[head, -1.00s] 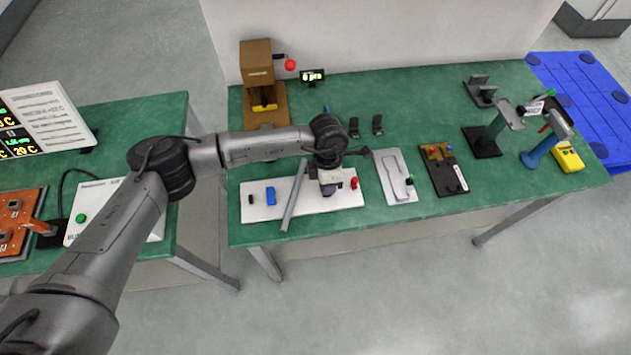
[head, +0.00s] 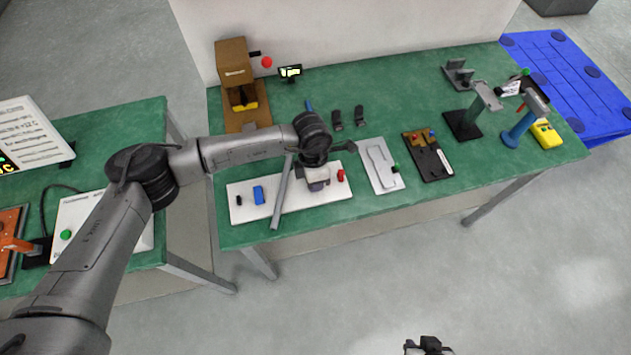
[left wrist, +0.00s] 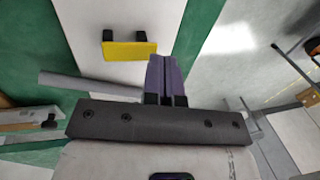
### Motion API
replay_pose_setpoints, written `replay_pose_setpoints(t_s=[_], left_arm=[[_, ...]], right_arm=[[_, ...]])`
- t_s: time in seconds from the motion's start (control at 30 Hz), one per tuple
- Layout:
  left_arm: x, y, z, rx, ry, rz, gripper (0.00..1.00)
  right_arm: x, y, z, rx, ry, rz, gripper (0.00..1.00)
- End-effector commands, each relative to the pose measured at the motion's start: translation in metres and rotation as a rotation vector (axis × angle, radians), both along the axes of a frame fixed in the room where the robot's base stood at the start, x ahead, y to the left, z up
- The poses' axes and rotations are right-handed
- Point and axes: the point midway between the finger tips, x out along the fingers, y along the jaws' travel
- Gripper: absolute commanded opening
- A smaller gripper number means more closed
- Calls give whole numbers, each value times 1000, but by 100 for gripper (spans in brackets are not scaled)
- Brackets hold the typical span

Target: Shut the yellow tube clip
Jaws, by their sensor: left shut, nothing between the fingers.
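The yellow tube clip (left wrist: 130,50) shows in the left wrist view as a yellow bar with two dark tabs on the white board (left wrist: 80,22). I cannot tell whether it is open or shut. In the head view the clip is not visible; my left arm and gripper cover that part of the board (head: 240,215). My left gripper (head: 318,186) is over the board's right half. A dark part, apparently my right gripper (head: 428,345), shows at the bottom edge.
To the right are a light plate (head: 380,165) and a dark fixture (head: 428,156). Tool stands (head: 464,124) occupy the table's far right.

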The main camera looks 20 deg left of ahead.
Motion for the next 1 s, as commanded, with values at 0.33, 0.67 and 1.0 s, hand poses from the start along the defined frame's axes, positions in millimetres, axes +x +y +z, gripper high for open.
replay_pose_setpoints(t_s=[0.33, 0.67, 1.0], left_arm=[[1, 0, 37, 0, -1, 0, 0], [1, 0, 97, -1, -3, -2, 0], [0, 0, 135, -1, -1, -2, 0]], right_arm=[[0, 0, 25, 0, 0, 0, 31], [0, 0, 30, 0, -1, 0, 31], [0, -1, 32, -4, -1, 3, 31]])
